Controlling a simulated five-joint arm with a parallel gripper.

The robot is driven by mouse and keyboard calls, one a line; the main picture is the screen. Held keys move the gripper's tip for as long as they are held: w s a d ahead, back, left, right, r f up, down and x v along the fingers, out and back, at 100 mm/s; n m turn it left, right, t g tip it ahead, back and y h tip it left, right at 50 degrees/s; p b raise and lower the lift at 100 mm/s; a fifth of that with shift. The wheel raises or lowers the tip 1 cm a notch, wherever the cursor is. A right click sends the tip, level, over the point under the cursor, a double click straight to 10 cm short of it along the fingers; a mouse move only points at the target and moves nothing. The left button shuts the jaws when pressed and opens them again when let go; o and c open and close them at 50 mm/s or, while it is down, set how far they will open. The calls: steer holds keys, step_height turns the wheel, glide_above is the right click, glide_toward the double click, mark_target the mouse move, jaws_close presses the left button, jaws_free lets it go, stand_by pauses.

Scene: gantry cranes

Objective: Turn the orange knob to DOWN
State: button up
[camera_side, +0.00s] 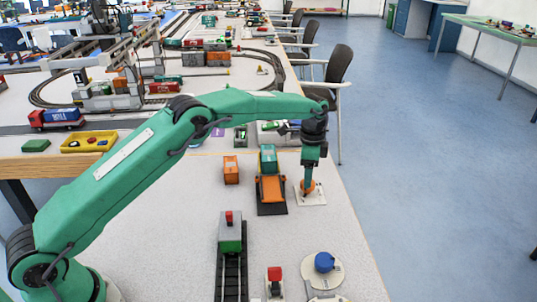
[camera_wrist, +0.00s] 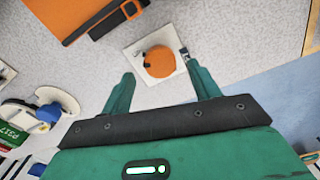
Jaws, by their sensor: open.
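The orange knob (camera_wrist: 160,61) is round and sits on a square white plate (camera_wrist: 138,48) in the wrist view. In the side view the orange knob (camera_side: 308,188) shows at the right of the table, partly hidden by my gripper. My gripper (camera_wrist: 157,68) is open, with one green finger on each side of the knob's near edge. In the side view my gripper (camera_side: 308,179) points down over the knob. I cannot tell whether the fingers touch it. Any DOWN marking on the plate is too small to read.
An orange ramp (camera_side: 271,190) with a teal container (camera_side: 268,158) stands just left of the knob. An orange container (camera_side: 231,170) is further left. A blue knob (camera_side: 324,262) and a red button (camera_side: 274,273) are nearer the front. The table's right edge is close to the plate.

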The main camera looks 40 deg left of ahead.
steer(key=shift+f, duration=1.4)
steer(key=c, duration=1)
steer(key=shift+o, duration=0.2)
